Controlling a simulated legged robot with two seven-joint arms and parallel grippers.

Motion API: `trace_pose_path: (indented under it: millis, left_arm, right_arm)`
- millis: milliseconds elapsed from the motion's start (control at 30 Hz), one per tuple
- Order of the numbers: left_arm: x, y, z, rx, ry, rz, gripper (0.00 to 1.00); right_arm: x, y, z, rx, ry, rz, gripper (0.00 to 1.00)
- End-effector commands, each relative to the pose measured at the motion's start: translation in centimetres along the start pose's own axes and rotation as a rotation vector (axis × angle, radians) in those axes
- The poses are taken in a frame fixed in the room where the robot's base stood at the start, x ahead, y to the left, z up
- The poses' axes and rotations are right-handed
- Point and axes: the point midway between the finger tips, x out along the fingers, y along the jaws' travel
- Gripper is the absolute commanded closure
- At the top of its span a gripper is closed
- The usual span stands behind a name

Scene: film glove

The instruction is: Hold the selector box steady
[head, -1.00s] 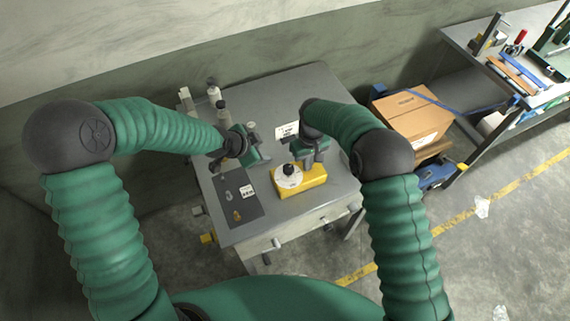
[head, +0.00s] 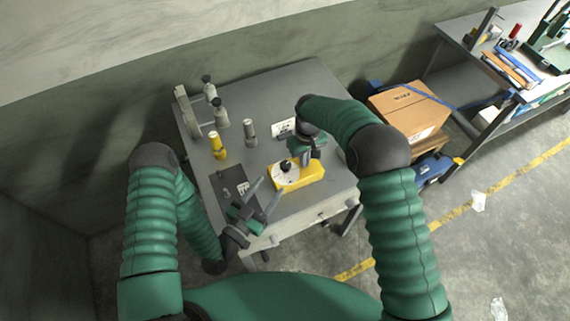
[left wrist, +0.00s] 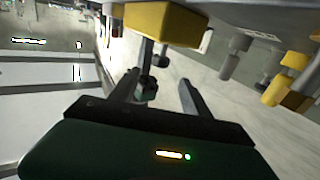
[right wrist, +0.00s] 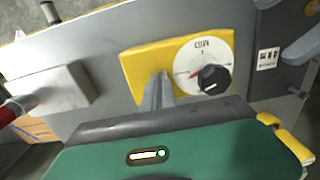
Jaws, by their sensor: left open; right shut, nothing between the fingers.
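The selector box (head: 313,175) is a yellow block on the grey table, with a white dial and black knob on top. It fills the middle of the right wrist view (right wrist: 137,72), where the dial's red pointer shows. My left gripper (head: 271,187) is open and empty at the table's front, its fingers pointing towards the box's left end. The box also shows beyond its fingers in the left wrist view (left wrist: 165,24). My right gripper (head: 304,163) is shut and empty at the box's back side. Whether its fingertips touch the box I cannot tell.
A dark panel (head: 228,181) with a small label lies left of the box. A white label plate (head: 284,128) is behind the box. The table's back right is clear.

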Motion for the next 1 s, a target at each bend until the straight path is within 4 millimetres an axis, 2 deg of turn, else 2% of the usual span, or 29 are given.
trace_pose_path:
  millis: [33, 200, 400, 533, 767, 1000]
  left_arm:
    - [1.1, 0.0, 0.0, 0.004, 0.005, 0.0, 0.45]
    - [5.4, 0.0, -0.1, 0.004, 0.005, 0.001, 0.45]
    - [9.1, 0.0, 0.0, 0.003, 0.003, 0.001, 0.45]
    - [10.0, 0.0, 0.1, 0.002, 0.001, 0.0, 0.45]
    - [10.1, 0.0, 0.1, 0.002, 0.0, 0.0, 0.45]
    - [10.1, 0.0, 0.1, 0.003, 0.0, 0.0, 0.76]
  right_arm:
    - [0.6, -0.1, 0.4, 0.0, -0.012, -0.002, 1.0]
    - [0.6, -0.1, 0.4, 0.0, -0.012, -0.002, 1.0]
    - [0.6, -0.1, 0.4, 0.0, -0.012, -0.002, 1.0]
    - [0.6, -0.1, 0.4, 0.0, -0.012, -0.001, 1.0]
    - [0.6, -0.1, 0.4, 0.0, -0.012, -0.001, 1.0]
    - [0.6, -0.1, 0.4, 0.0, -0.012, -0.001, 1.0]
